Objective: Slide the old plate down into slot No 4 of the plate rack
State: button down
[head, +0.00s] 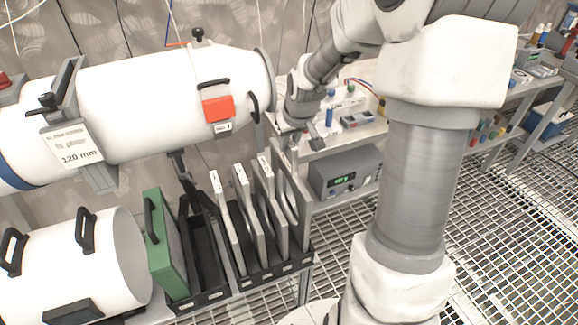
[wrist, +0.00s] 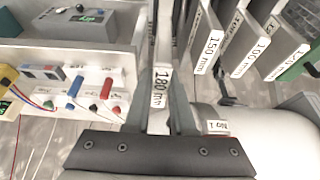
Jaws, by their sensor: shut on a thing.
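The old plate (head: 282,172) is a grey upright plate with a large round opening. It shows edge-on in the wrist view (wrist: 159,88), with a 180 mm label. My gripper (head: 298,137) is shut on its top edge, and the fingers lie on both sides of it in the wrist view (wrist: 161,100). The black plate rack (head: 262,277) stands low in the head view. The plate is at the rack's right end, its top above the other plates. Its lower edge reaches the rack, but I cannot tell how deep it sits. The slot numbers are too small to read.
Several labelled grey plates (head: 240,205) stand left of the held plate, with a green plate (head: 167,243) further left. A white tube (head: 160,95) lies behind and above. A grey instrument box (head: 345,172) on a bench is close on the right.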

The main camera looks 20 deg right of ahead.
aim_at(289, 162)
jog(key=shift+f+b, duration=0.6)
jog(key=shift+f, duration=2.65)
jog(key=c, duration=0.8)
grip_release()
jog(key=shift+o, duration=0.2)
jog(key=p+v, duration=0.3)
jog(key=v, duration=0.9)
